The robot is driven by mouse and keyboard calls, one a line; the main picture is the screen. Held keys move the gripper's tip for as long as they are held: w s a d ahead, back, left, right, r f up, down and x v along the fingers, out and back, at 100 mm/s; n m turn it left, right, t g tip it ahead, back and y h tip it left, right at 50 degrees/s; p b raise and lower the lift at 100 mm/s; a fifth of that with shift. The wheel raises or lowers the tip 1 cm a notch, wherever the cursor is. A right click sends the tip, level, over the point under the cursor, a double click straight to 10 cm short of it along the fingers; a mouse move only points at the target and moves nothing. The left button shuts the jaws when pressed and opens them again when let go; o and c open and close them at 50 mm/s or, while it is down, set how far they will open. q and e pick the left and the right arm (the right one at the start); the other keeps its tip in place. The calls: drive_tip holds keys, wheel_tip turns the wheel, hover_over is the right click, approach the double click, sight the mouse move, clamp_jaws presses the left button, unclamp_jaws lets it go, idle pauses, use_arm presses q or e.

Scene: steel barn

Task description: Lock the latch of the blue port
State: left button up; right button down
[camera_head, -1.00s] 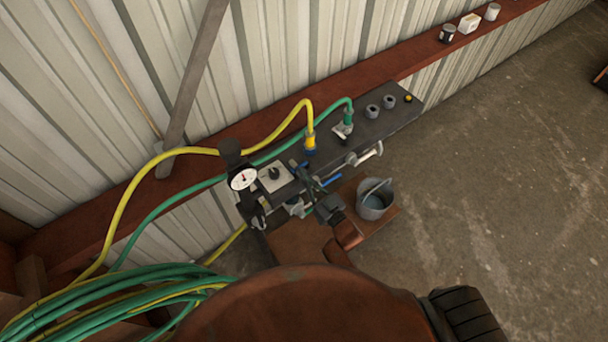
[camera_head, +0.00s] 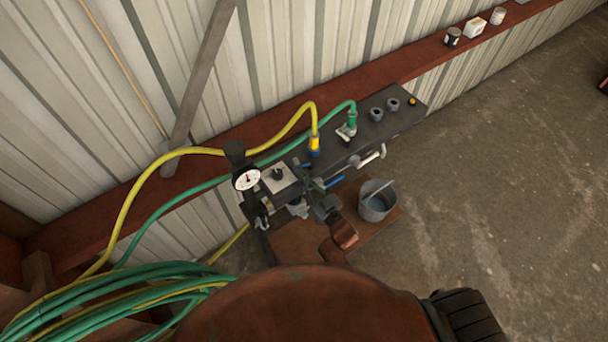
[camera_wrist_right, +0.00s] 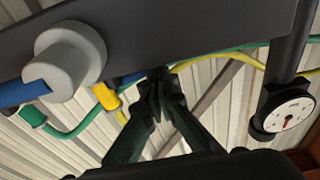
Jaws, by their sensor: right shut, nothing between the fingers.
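A blue lever (camera_head: 334,181) sticks out from the front of the bar just below that plug. In the right wrist view a blue lever (camera_wrist_right: 25,91) runs left from a round grey hub (camera_wrist_right: 72,62), and the yellow plug (camera_wrist_right: 106,96) hangs behind the bar. My right gripper (camera_wrist_right: 157,82) is shut and empty, its tips close to the bar's edge, right of the hub. In the head view its fingers partly cover the blue parts, so contact is unclear. My left gripper is out of view.
A pressure gauge (camera_head: 246,179) stands left of the gripper. A green hose plug (camera_head: 351,121) and a white-handled lever (camera_head: 369,156) are further right on the bar. A grey bucket (camera_head: 376,203) sits below. Coiled hoses (camera_head: 120,295) lie at lower left.

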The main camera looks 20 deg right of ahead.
sight(293, 168)
drive_tip(key=shift+a+x, duration=0.2)
drive_tip(key=shift+x, duration=0.8)
drive_tip(key=shift+w+a+f+p, duration=0.1)
drive_tip(key=shift+w+p, duration=0.1)
drive_tip(key=shift+w, duration=0.2)
drive_tip(key=shift+w+a+f+p, duration=0.1)
drive_tip(key=shift+w+p, duration=0.05)
drive_tip(key=shift+w, duration=0.45)
drive_tip(key=shift+r, duration=0.15)
drive_tip(key=shift+s+a+r+p, duration=0.15)
drive_tip(key=shift+s+a+p, duration=0.05)
drive_tip(key=shift+p, duration=0.15)
drive_tip(key=s+a+r+p, duration=0.1)
drive_tip(key=s+r+p, duration=0.1)
drive_tip(key=s, duration=0.1)
drive_tip(key=shift+a+r+p, duration=0.1)
drive_tip(key=shift+a+p, duration=0.25)
drive_tip(key=shift+p, duration=0.05)
drive_tip(key=s+a, duration=0.1)
drive_tip(key=s, duration=0.1)
drive_tip(key=s+a+f+b, duration=0.1)
drive_tip(key=s, duration=0.1)
drive_tip(key=s+a+f+b, duration=0.1)
drive_tip(key=s+a, duration=0.1)
drive_tip(key=s, duration=0.1)
drive_tip(key=shift+f, duration=0.2)
drive_tip(key=shift+s+a, duration=0.35)
drive_tip(key=shift+s, duration=0.1)
